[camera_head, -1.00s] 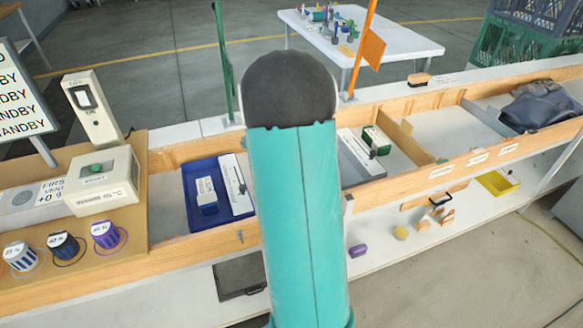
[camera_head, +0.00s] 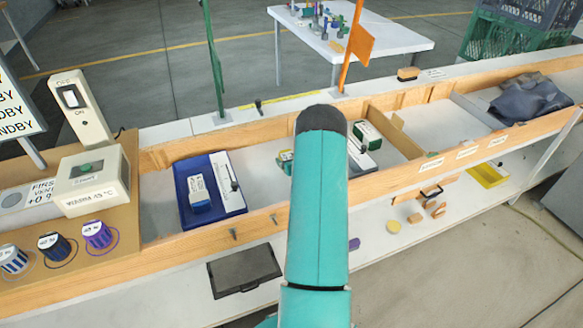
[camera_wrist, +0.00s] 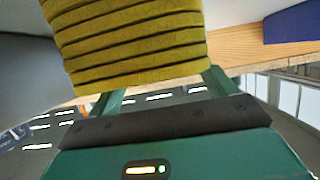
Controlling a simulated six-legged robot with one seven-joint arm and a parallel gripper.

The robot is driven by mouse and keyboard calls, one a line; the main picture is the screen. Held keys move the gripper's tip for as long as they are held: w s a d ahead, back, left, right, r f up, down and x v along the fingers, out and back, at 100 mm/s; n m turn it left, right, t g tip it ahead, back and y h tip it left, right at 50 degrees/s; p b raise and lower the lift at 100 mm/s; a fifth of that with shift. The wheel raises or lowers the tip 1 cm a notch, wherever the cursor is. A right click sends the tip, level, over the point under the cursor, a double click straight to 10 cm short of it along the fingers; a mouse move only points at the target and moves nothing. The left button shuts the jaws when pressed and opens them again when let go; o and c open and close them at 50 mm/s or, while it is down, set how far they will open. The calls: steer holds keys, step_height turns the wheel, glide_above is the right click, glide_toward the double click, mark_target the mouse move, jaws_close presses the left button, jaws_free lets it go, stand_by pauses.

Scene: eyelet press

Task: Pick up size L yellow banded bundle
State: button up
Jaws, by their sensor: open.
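A yellow bundle (camera_wrist: 135,45) of stacked flat layers fills the top middle of the wrist view, very close. Its size mark and its band cannot be made out. My gripper (camera_wrist: 160,88) is open, with one green finger near each side of the bundle. The bundle covers the fingertips, so I cannot tell whether they touch it. In the head view my arm hides the gripper, and I do not see the bundle there.
A blue tray (camera_head: 183,213) with a small box (camera_head: 199,193) lies left of my arm. A green box (camera_head: 367,133) is right of it. The wooden front board (camera_head: 165,252) edges the bench. A start box (camera_head: 92,182) stands at left; grey cloth (camera_head: 530,101) lies far right.

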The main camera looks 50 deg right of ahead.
mark_target(287, 155)
steer(key=shift+x, duration=1.5)
steer(key=c, duration=1.2)
steer(key=shift+c, duration=0.3)
steer(key=shift+r, duration=0.15)
